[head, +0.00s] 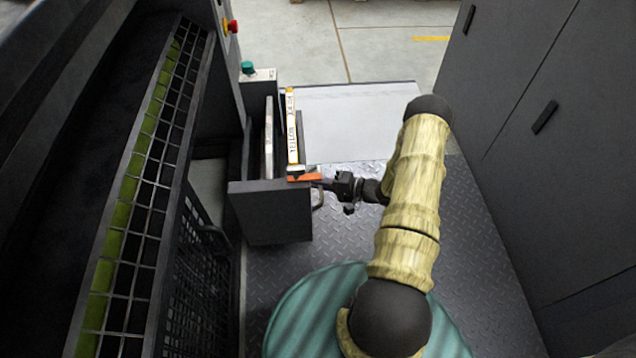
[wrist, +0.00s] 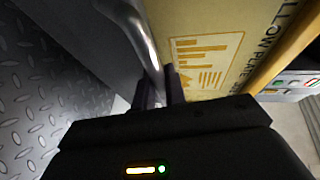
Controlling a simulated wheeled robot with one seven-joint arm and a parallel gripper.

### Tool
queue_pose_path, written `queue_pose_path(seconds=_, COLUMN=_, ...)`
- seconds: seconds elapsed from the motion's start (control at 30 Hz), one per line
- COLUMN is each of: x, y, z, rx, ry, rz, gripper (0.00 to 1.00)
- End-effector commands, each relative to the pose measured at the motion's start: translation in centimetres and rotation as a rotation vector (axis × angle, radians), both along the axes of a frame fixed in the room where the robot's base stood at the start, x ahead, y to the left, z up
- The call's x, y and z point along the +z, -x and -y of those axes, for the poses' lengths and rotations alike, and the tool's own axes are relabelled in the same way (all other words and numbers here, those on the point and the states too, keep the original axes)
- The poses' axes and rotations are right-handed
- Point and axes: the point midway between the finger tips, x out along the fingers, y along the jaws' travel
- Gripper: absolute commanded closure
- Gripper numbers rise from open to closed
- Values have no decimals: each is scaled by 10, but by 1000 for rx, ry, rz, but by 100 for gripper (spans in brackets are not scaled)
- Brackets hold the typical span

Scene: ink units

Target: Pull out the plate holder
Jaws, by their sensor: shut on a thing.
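The plate holder (head: 270,215) is a dark grey drawer-like box that stands out from the machine on the left in the head view. A curved metal handle (head: 319,200) is on its right side; in the wrist view the bright handle (wrist: 142,38) runs down between my fingers. My gripper (head: 326,186) is shut on this handle; it also shows in the wrist view (wrist: 160,92). A yellow-edged plate box (head: 291,125) with "YELLOW" lettering stands in the holder, and its printed tan face (wrist: 208,62) is close beside my fingers.
The machine with a long grid rack (head: 138,190) fills the left. Grey cabinets (head: 545,150) stand on the right. A pale flat platform (head: 355,115) lies behind the holder.

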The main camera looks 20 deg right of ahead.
Motion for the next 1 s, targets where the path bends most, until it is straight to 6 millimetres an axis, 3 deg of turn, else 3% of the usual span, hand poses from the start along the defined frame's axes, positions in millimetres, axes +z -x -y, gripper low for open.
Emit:
queue_pose_path(seconds=0.07, x=-2, y=2, z=-1, rx=3, ry=0, rz=-5, gripper=100)
queue_pose_path(seconds=0.1, x=-2, y=2, z=-1, rx=3, ry=0, rz=-6, gripper=82)
queue_pose_path(seconds=0.2, x=-1, y=2, z=-1, rx=2, ry=0, rz=-5, gripper=66)
queue_pose_path(seconds=0.63, x=3, y=6, z=7, rx=0, ry=1, rz=-1, gripper=66)
queue_pose_path(seconds=1.0, x=17, y=46, z=58, rx=-2, ry=2, rz=-2, gripper=66)
